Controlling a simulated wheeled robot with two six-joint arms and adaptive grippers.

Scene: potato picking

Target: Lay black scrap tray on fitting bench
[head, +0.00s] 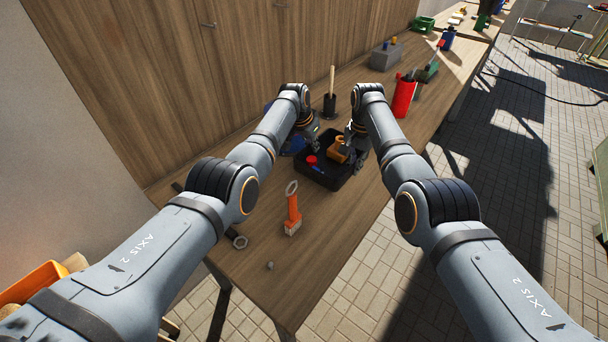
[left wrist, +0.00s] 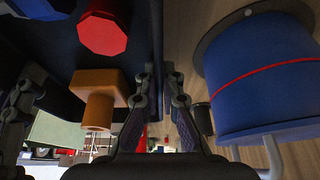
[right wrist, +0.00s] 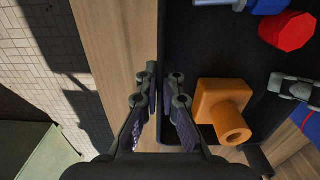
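The black scrap tray (head: 318,181) is level at the right edge of the wooden bench (head: 262,215); I cannot tell whether it touches the top. It holds an orange fitting (head: 338,150), a red piece (head: 311,160) and a blue piece (head: 318,169). My left gripper (left wrist: 161,82) is closed on the tray's left wall, one finger on each side. My right gripper (right wrist: 162,82) is closed the same way on the opposite wall. The red piece (right wrist: 287,31) and orange fitting (right wrist: 222,105) also show in the right wrist view.
A blue spool (left wrist: 258,75) stands close beside my left gripper. A black-based wooden-handled tool (head: 330,103) and a red container (head: 403,97) stand beyond the tray. An orange-handled brush (head: 293,210) and a nut (head: 240,242) lie nearer. Wooden cabinets line the left.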

